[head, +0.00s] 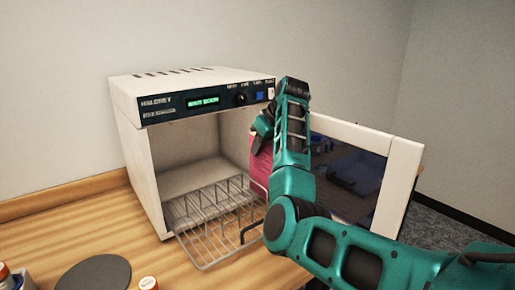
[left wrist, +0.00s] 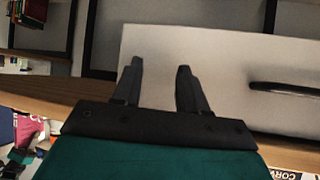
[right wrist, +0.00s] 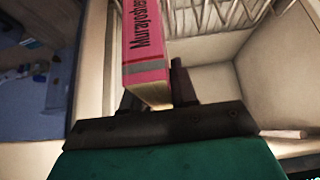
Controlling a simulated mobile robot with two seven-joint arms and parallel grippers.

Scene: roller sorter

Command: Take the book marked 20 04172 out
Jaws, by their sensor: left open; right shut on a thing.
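A pink-red book (head: 260,164) stands at the right side of the open white cabinet, above the wire rack (head: 212,222), partly hidden behind my right arm. In the right wrist view the book (right wrist: 146,42) shows dark lettering and a grey band on its spine; I cannot see the number 20 04172. My right gripper (right wrist: 155,92) is shut on the book. It also shows in the head view (head: 264,126). My left gripper (left wrist: 158,70) is open and empty in front of a white panel with a dark handle; it is outside the head view.
The cabinet (head: 188,92) stands on a wooden counter (head: 110,235), its door (head: 362,165) swung open to the right, close beside my right arm. The rack juts out of the opening. A dark round disc (head: 95,273) and small bottles lie at front left.

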